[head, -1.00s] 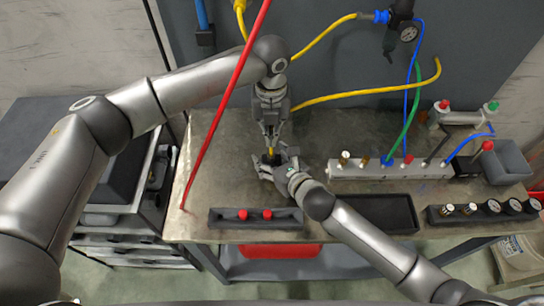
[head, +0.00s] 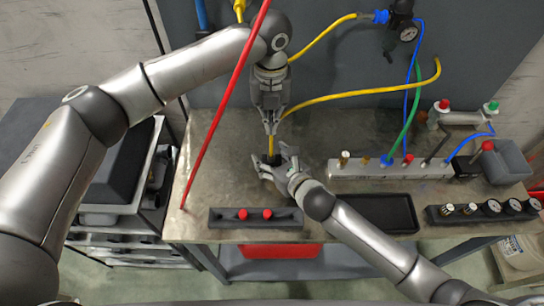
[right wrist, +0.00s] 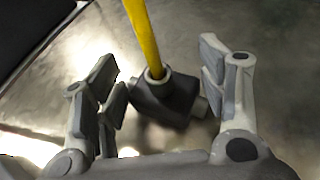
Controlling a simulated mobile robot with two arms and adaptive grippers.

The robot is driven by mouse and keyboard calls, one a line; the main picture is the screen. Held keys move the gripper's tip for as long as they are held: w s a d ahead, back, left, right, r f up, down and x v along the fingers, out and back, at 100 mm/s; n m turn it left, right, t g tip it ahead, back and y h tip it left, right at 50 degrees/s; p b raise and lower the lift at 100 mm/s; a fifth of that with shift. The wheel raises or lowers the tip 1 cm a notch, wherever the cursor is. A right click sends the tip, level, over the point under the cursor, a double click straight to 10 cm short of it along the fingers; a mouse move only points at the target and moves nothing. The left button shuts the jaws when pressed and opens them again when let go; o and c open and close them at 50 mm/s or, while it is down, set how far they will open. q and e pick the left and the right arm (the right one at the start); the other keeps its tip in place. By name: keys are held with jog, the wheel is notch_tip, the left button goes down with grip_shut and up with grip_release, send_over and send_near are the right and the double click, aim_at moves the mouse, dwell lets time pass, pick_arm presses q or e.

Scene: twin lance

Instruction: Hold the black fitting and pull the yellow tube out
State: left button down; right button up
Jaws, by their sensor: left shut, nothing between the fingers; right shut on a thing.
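The black fitting (right wrist: 165,97) is a dark block with a collar and a short grey stub, between my right gripper's fingers. My right gripper (head: 276,160) is shut on it, low over the bench; in the right wrist view the fingers (right wrist: 163,88) stand on both sides of it. The yellow tube (right wrist: 144,40) runs into the fitting's collar. In the head view a short upright piece of the tube (head: 271,146) shows above the fitting. My left gripper (head: 270,130) is shut and empty, just above that piece, fingers pointing down.
A red rod (head: 222,110) slants across the left of the bench. A tray with two red caps (head: 256,214) lies in front, with an empty black tray (head: 378,212) to its right. A yellow hose (head: 370,93) arcs behind.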

dwell(0.4)
pick_arm(q)
jog(key=c, duration=1.7)
grip_release()
notch_tip(320, 180, up, 12)
jog(key=shift+r, duration=0.1)
jog(key=shift+o, duration=0.3)
jog(key=shift+d, duration=0.1)
